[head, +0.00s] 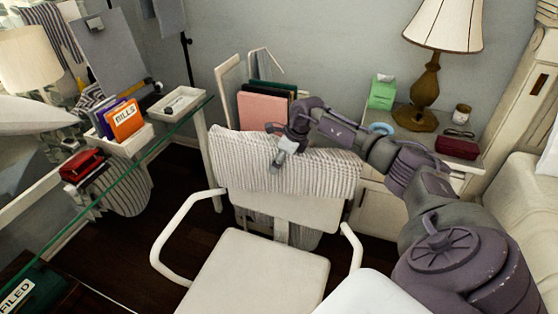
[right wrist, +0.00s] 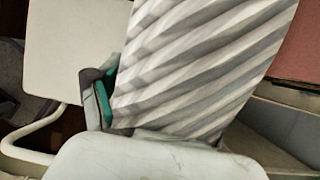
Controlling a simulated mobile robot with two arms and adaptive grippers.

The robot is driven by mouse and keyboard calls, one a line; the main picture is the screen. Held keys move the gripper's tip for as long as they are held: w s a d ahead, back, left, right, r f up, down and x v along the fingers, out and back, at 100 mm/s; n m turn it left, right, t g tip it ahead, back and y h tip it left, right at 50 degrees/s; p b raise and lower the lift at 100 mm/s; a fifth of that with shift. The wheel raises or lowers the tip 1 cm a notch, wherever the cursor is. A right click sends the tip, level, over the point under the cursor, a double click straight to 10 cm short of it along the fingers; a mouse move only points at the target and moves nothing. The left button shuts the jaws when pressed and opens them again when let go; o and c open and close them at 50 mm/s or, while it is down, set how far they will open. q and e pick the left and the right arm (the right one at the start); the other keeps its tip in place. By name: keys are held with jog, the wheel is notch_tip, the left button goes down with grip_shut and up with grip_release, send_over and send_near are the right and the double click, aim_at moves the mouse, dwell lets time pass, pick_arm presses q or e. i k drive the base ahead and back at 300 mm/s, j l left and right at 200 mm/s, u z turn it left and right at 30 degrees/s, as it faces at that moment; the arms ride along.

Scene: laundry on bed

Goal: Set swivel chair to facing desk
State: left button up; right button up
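The swivel chair (head: 262,272) has a cream seat, curved armrests and a backrest. Its open seat side faces the camera, and its backrest is toward the wall; the desk (head: 110,185), with a green glass edge, is to its left. A grey-white striped cloth (head: 235,165) is draped over the backrest. My right gripper (head: 278,163) is at the cloth near the top of the backrest. In the right wrist view one finger with a teal pad shows beside the cloth (right wrist: 195,75); the other finger is hidden, so its grip is unclear. My left gripper is not in view.
The desk holds a white tray (head: 178,103), an orange bills folder (head: 124,118) and a red case (head: 80,165). A nightstand with a lamp (head: 424,95) stands at the back right. A folder rack (head: 266,108) is behind the chair. Dark floor shows between desk and chair.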

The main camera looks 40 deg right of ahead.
aim_at(245, 273)
jog(key=j+z, duration=0.45)
jog(key=k+j+z, duration=0.15)
jog(key=j+z, duration=0.3)
jog(key=j, duration=0.2)
jog(key=j+z, duration=0.25)
jog(key=j, duration=0.2)
jog(key=k+j+z, duration=0.2)
jog(key=j, duration=0.25)
jog(key=i+j, duration=0.05)
jog(key=i, duration=0.05)
